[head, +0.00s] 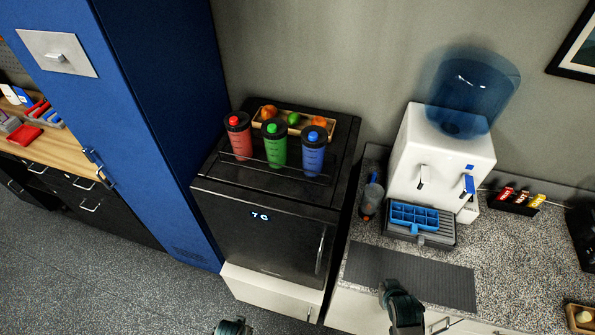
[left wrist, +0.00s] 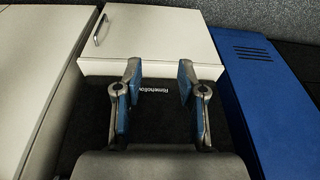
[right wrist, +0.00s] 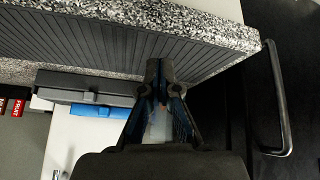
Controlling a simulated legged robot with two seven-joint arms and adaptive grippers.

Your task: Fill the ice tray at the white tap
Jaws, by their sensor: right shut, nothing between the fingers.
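The blue ice tray (head: 415,217), with several compartments, sits on the dark drip tray (head: 432,240) under the taps of a white water dispenser (head: 444,150). I cannot tell if it holds water. The dispenser has a pale left tap (head: 422,176) and a blue right tap (head: 467,185). My right gripper (head: 390,290) is shut and empty, by the counter's front edge, nearer than the ice tray. In the right wrist view, the tray's blue side (right wrist: 98,112) shows to the left of the fingers. My left gripper (left wrist: 158,84) is open and empty, low before the black fridge.
A ribbed dark mat (head: 440,283) lies before the dispenser. A bottle (head: 371,197) stands left of the drip tray, sachets (head: 520,198) to the right. The black fridge (head: 262,225) carries three coloured bottles and a fruit tray. A blue locker (head: 150,130) stands at left.

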